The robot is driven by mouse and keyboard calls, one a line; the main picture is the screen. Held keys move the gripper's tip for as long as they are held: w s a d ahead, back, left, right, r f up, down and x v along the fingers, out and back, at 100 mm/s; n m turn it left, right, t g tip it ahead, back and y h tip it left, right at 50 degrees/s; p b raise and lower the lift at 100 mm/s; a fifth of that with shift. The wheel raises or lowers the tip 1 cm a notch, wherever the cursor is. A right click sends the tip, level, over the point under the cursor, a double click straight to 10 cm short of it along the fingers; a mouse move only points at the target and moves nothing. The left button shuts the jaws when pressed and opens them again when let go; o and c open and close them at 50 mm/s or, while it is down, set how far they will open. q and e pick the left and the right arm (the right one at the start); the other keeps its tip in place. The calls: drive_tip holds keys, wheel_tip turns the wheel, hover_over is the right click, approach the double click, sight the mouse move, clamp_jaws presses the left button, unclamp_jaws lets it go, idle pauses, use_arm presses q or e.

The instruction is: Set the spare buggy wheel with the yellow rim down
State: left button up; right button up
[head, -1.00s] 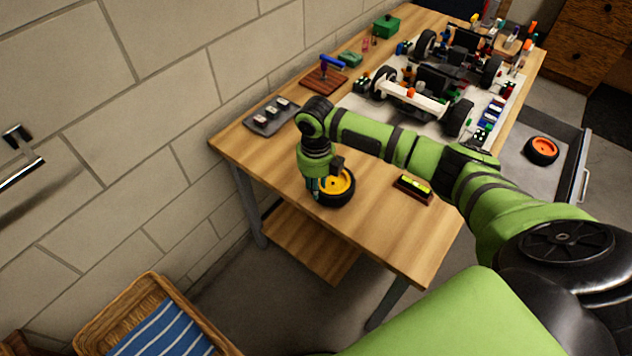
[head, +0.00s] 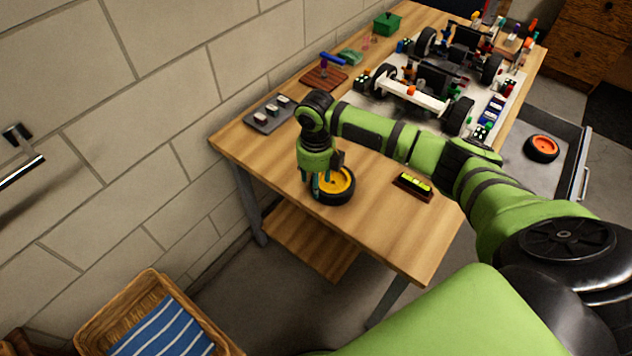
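The spare buggy wheel (head: 347,184), with a black tyre and a yellow rim, rests on the wooden table (head: 395,235) near its front left part. My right gripper (head: 321,190) points down at the wheel's left side, with its fingers close to the tyre and rim. The fingers look parted, one at the tyre's outer left and one over the rim side. Contact with the tyre cannot be made out. The gripper and wrist hide part of the wheel's left side. My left gripper is not in view.
A small level (head: 414,184) lies right of the wheel. A grey tray (head: 262,125) and a brown stand (head: 318,80) sit along the wall. The buggy (head: 415,97) stands on a pale mat farther back. An orange-rimmed wheel (head: 542,148) lies in the open drawer.

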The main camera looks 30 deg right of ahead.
wheel_tip(320, 180, up, 11)
drive_tip(key=w+a+f+m+t+y, duration=0.25)
drive_tip(key=a+m, duration=0.25)
drive_tip(key=a, duration=0.3)
drive_tip(key=w+a+f+m+t+y, duration=0.1)
drive_tip(key=a+f+m+t+y, duration=0.25)
drive_tip(key=a+m, duration=0.35)
drive_tip(key=s+d+f+m+t+h, duration=0.1)
drive_tip(key=s+d+f+m+h, duration=0.1)
drive_tip(key=f+m, duration=0.6)
drive_tip(key=s+d+f+m+h, duration=0.1)
drive_tip(key=s+d+f+m, duration=0.2)
drive_tip(key=f, duration=0.9)
drive_tip(key=s+d+f+m+g+h, duration=0.2)
drive_tip(key=s+d+f+m, duration=0.2)
drive_tip(key=s+f, duration=0.6)
drive_tip(key=s+f+m+g, duration=0.1)
drive_tip(key=s+f, duration=0.3)
drive_tip(key=s, duration=0.6)
drive_tip(key=s+d+f+m+g, duration=0.1)
drive_tip(key=s+f+m, duration=0.2)
drive_tip(key=s, duration=0.7)
drive_tip(key=s+d+f+m+g+h, duration=0.1)
drive_tip(key=s+f+m+g, duration=0.1)
drive_tip(key=s+f, duration=0.5)
drive_tip(key=s, duration=0.3)
drive_tip(key=shift+s+d+f+m+b, duration=0.25)
drive_tip(key=shift+s+m+b, duration=0.1)
drive_tip(key=shift+m, duration=0.05)
drive_tip(key=shift+c, duration=1.1)
